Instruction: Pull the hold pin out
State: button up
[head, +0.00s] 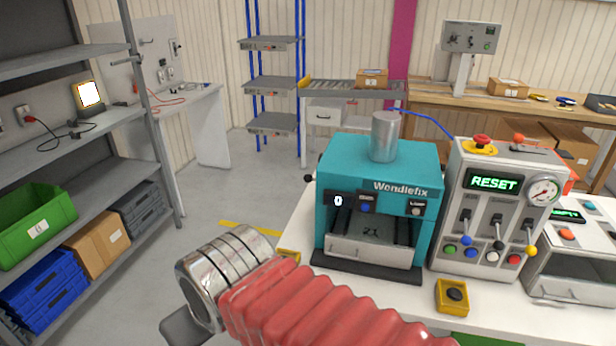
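I cannot make out a hold pin for certain. A small black knob (308,178) sticks out at the left side of the teal Wendlefix machine (334,195). My arm, with red bellows and a ringed metal joint, crosses the lower middle in front of the bench. No gripper fingers show, so I cannot see whether they hold anything.
A grey control box (455,190) reading RESET, with levers, coloured knobs and a gauge, stands right of the teal machine. A yellow box with a black button (453,296) sits at the front of the white bench (390,297). Shelving (110,200) with bins stands left; floor between is clear.

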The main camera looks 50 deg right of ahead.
aim_at(308, 178)
jog(key=u, duration=0.05)
jog(key=i, duration=1)
jog(key=z, duration=0.05)
